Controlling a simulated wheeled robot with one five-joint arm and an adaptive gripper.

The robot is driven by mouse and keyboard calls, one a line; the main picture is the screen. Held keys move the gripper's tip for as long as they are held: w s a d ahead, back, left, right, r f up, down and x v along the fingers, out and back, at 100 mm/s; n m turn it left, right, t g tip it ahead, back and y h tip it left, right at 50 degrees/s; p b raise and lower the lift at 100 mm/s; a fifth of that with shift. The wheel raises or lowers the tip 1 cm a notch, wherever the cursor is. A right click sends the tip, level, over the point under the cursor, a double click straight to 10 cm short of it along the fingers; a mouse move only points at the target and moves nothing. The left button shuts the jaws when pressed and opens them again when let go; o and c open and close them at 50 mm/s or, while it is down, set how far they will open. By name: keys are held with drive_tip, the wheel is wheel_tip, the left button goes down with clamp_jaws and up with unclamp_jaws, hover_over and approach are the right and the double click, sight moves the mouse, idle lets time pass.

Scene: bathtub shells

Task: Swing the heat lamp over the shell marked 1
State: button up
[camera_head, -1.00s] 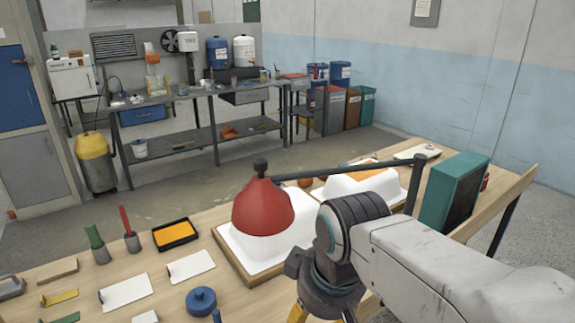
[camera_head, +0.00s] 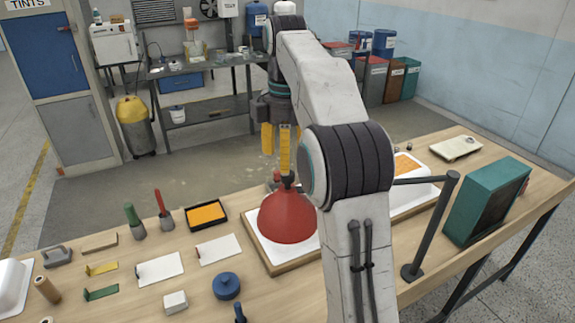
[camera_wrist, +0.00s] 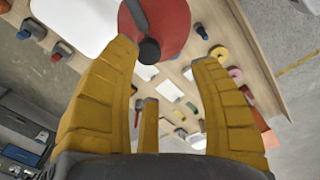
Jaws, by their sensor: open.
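The heat lamp has a red shade (camera_head: 287,216) with a dark knob (camera_wrist: 149,51) on top. A dark bar, partly hidden by my arm, joins it to an upright post (camera_head: 432,225). The shade hangs over a white shell (camera_head: 309,248) on a wooden board. Another white shell (camera_head: 425,192) stands right of it, partly hidden by my arm. I cannot read a number on either. My gripper (camera_head: 276,150) is open, its yellow fingers pointing down just above the shade. In the wrist view the knob lies near the open fingertips (camera_wrist: 166,58), not clasped.
A teal box (camera_head: 485,203) stands right of the post. Another white object (camera_head: 12,287) sits at the far left table edge.

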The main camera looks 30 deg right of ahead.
sight(288, 176)
drive_tip(key=shift+w+d+r+n, duration=0.35)
drive_tip(key=shift+w+d+n, duration=0.05)
drive_tip(key=shift+w, duration=0.1)
drive_tip(key=shift+w+d+f, duration=0.1)
drive_tip(key=shift+f, duration=0.15)
drive_tip(key=shift+f+b, duration=0.85)
drive_tip(key=shift+f, duration=2.55)
clamp_jaws()
